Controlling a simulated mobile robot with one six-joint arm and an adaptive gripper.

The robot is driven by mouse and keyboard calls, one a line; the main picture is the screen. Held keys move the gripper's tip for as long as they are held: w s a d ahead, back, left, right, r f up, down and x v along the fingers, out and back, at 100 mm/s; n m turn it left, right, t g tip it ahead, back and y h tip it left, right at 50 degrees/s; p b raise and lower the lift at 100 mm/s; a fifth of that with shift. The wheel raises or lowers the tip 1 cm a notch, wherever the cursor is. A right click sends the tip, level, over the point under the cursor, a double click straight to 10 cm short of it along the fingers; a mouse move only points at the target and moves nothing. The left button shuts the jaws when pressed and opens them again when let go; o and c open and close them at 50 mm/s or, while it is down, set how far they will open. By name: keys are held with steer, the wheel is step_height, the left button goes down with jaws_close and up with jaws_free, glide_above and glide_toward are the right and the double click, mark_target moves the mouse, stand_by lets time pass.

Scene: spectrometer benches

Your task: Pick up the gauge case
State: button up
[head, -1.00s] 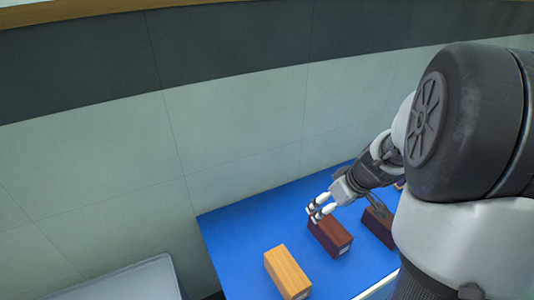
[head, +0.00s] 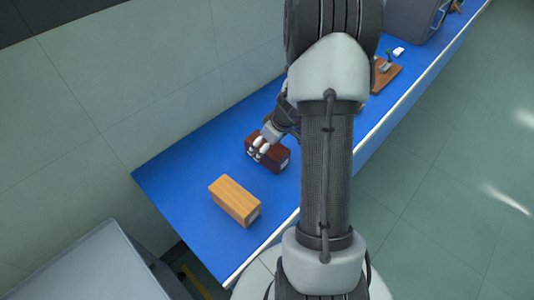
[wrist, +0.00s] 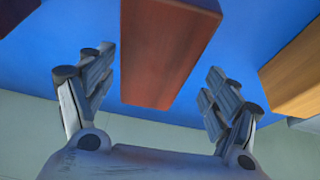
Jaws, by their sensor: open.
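A dark red-brown box (head: 277,157) lies on the blue bench top in the head view. A lighter orange-tan wooden box (head: 235,201) lies nearer, to its lower left. Each has a small pale label on an end; I cannot read which is the gauge case. My gripper (head: 260,148) is at the left end of the red-brown box. In the wrist view, my gripper (wrist: 160,72) is open, with the red-brown box (wrist: 163,50) showing between its spread fingers and gaps on both sides. The tan box (wrist: 298,70) shows at the right edge.
The blue bench (head: 172,177) runs along the wall. A brown board (head: 384,76) with small items and a grey case (head: 415,18) stand farther along it. A grey cabinet (head: 85,262) is at lower left. My arm hides the bench's middle. Open floor (head: 440,180) lies right.

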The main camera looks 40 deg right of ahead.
steer(key=x, duration=0.3)
steer(key=b+x, duration=0.1)
steer(key=shift+s+d+f, duration=0.1)
steer(key=shift+d+f, duration=0.1)
steer(key=shift+d, duration=0.15)
steer(key=shift+w+f, duration=0.25)
steer(key=shift+f, duration=0.25)
steer(key=shift+c, duration=0.4)
steer(key=shift+r, duration=0.1)
steer(key=c, duration=1.3)
